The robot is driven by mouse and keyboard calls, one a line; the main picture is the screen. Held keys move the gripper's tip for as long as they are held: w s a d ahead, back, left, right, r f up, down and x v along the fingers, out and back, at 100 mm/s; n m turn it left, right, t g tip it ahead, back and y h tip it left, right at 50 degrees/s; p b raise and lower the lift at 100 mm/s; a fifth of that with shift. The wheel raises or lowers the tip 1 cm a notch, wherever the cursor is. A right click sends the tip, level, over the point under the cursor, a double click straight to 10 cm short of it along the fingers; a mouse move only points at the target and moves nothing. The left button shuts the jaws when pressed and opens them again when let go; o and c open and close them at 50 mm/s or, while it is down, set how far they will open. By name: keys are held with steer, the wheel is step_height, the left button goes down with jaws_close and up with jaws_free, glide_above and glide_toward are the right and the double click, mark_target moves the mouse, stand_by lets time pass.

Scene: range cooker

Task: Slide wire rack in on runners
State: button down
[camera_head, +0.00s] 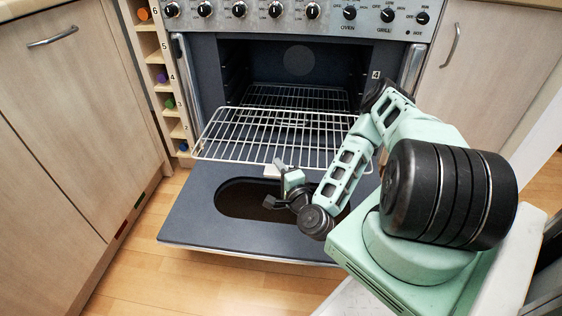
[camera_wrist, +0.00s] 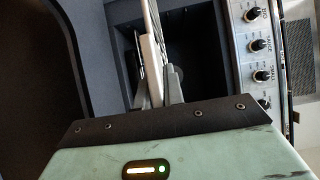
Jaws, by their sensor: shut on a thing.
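The pale wire rack (camera_head: 232,157) is level or nearly so and juts out of the oven above the lowered door. Its back end reaches the oven mouth; I cannot tell whether its edges sit on the runners. My gripper (camera_head: 279,170) is shut on the middle of the rack's front edge, at a small white tab. In the wrist view the fingers (camera_wrist: 158,88) close around the rack's front, and the rack (camera_wrist: 153,35) shows almost edge-on. The oven cavity (camera_head: 299,58) is open and dark, with side runners only faintly visible.
The oven door (camera_head: 188,208) lies folded down under the rack. A darker rack (camera_head: 320,97) is lower inside the cavity. A label "4" (camera_head: 376,74) is right of the opening. A numbered narrow shelf (camera_head: 158,58) and a cabinet (camera_head: 70,120) flank the left.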

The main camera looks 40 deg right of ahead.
steer(key=shift+s+a+r, duration=0.1)
steer(key=shift+r, duration=0.05)
steer(key=shift+r+p, duration=0.3)
steer(key=shift+p, duration=0.75)
stand_by(0.3)
stand_by(0.3)
